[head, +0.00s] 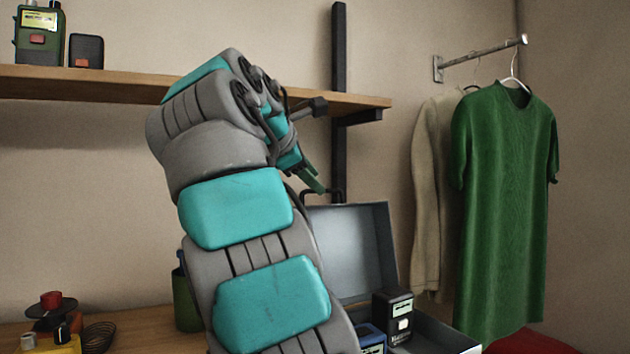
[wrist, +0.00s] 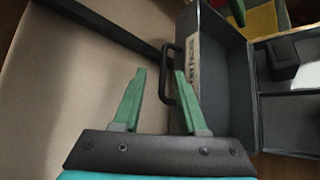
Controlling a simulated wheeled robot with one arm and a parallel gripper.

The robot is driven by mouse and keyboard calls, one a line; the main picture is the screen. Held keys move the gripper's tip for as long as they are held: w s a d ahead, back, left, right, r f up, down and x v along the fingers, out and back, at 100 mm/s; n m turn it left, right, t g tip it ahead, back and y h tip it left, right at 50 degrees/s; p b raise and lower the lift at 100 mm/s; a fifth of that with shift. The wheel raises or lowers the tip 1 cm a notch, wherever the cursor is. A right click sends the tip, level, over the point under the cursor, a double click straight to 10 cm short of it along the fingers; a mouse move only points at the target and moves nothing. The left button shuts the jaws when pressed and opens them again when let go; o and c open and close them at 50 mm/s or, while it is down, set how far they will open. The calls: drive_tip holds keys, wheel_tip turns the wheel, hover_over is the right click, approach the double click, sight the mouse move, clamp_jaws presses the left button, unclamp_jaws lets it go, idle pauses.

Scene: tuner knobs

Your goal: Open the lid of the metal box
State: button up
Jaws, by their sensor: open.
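The metal box (head: 433,338) is grey and stands on the desk at the lower right, partly hidden by my arm. Its lid (head: 368,252) is raised, standing roughly upright at the back. The lid also shows in the wrist view (wrist: 222,85), with a pale label strip on its edge. A black handle (wrist: 166,75) sticks out from that edge. My gripper (wrist: 158,75) is open, its green fingers on either side of the handle's outer part, nearer the right finger; I cannot tell if they touch. In the head view my gripper (head: 318,186) is beside the lid's top edge.
A dark device (head: 399,318) and a blue one (head: 371,338) are in the box. A wooden shelf (head: 100,84) and a black upright post (head: 339,60) are close to my arm. A green shirt (head: 505,200) hangs right. A green cup (head: 186,303) stands left of my arm.

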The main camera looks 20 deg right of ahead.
drive_tip(key=shift+s+a+r, duration=0.2)
drive_tip(key=shift+s+a, duration=0.65)
drive_tip(key=shift+a, duration=0.1)
drive_tip(key=s+a, duration=0.6)
drive_tip(key=a, duration=0.1)
drive_tip(key=shift+a, duration=0.4)
drive_tip(key=shift+f, duration=0.1)
